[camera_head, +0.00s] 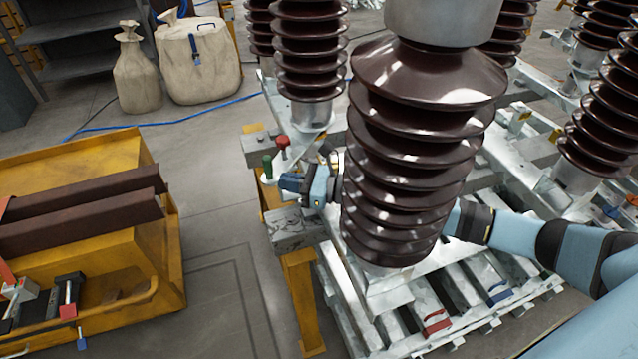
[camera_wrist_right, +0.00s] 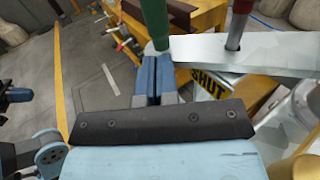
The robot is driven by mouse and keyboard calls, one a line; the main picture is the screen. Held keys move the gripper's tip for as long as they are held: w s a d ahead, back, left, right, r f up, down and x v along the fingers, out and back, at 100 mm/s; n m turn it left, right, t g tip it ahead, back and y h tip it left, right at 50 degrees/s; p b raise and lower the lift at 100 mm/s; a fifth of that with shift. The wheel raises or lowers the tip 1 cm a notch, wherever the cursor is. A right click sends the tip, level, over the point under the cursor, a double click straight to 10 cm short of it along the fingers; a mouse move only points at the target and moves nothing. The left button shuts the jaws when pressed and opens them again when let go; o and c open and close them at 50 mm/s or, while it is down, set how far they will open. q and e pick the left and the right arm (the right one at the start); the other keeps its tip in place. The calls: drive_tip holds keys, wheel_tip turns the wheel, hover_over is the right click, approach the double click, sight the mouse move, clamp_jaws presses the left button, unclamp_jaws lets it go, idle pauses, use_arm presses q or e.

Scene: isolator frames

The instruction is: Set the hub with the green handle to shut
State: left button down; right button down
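The green handle (camera_head: 267,166) stands upright at the hub by the near-left corner of the frame, left of a red handle (camera_head: 283,145). In the right wrist view the green handle (camera_wrist_right: 155,20) rises just beyond my right gripper (camera_wrist_right: 156,58), with a pale metal lever bar (camera_wrist_right: 275,52) running right to the red handle (camera_wrist_right: 238,25). A yellow label reading SHUT (camera_wrist_right: 208,85) lies below the bar. My right gripper (camera_head: 283,182) has its blue fingers close together at the green handle's base. I cannot tell whether they touch it.
A large brown ribbed insulator (camera_head: 410,150) stands in front of my right arm. A yellow cart (camera_head: 150,245) with brown beams and clamps is at left. Sacks (camera_head: 200,60) stand behind. Bare floor (camera_head: 215,220) lies between cart and frame.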

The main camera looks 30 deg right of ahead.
use_arm(q)
drive_tip(key=shift+s+f, duration=0.2)
use_arm(e)
drive_tip(key=shift+a+r, duration=0.3)
drive_tip(key=shift+r, duration=0.05)
use_arm(q)
drive_tip(key=shift+a, duration=0.1)
use_arm(e)
drive_tip(key=shift+d, duration=0.1)
drive_tip(key=shift+s+d+f, duration=0.15)
drive_tip(key=shift+s+d, duration=0.05)
use_arm(q)
drive_tip(key=shift+w+f+b, duration=0.2)
drive_tip(key=shift+f+b, duration=0.1)
drive_tip(key=shift+b, duration=0.2)
use_arm(e)
drive_tip(key=v, duration=1.3)
drive_tip(key=shift+d+f, duration=0.15)
drive_tip(key=shift+d, duration=0.15)
